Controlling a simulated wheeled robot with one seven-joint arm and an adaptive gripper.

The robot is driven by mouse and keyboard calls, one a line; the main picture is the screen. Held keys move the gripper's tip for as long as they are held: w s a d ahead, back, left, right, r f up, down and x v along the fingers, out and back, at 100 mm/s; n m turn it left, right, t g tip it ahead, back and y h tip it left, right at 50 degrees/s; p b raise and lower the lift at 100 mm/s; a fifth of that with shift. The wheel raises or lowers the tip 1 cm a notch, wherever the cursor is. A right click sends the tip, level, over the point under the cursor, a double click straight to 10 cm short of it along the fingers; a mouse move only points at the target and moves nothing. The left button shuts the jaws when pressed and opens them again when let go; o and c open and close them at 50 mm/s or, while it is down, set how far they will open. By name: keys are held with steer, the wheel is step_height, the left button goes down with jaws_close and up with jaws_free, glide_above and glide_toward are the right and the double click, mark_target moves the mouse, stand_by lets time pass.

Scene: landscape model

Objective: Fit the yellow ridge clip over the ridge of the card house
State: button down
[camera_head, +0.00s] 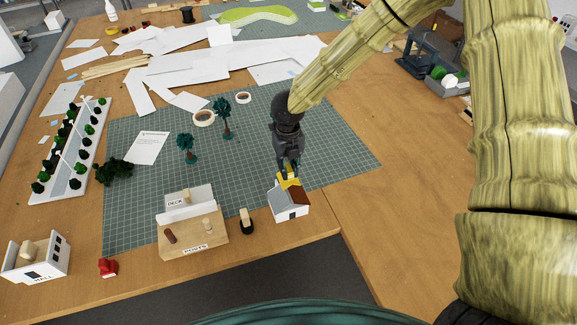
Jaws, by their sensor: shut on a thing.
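The white card house (291,212) stands near the front edge of the table, at the front right of the green cutting mat. Its roof shows a red-brown slope (299,194) on the right and a grey slope on the left. My gripper (289,176) points down just above the roof and is shut on the yellow ridge clip (287,182). The clip is at the ridge, near its far end. I cannot tell whether the clip touches the ridge or hangs slightly above it. The fingertips partly hide the clip.
A wooden stand (195,243) labelled "DECK" and "POSTS" is left of the house, with a small black-based piece (246,222) between them. Model trees (222,115) stand on the mat (270,125). A white "HALL" building (38,260) is at the front left. Bare table lies right of the house.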

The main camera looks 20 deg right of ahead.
steer(key=shift+f+b, duration=1.15)
steer(key=shift+f, duration=1.25)
steer(key=shift+p, duration=0.4)
steer(key=shift+f+b, duration=0.55)
steer(key=shift+f, duration=1)
stand_by(2.9)
steer(key=c, duration=1.3)
jaws_free()
steer(key=shift+o, duration=0.2)
steer(key=shift+r, duration=0.1)
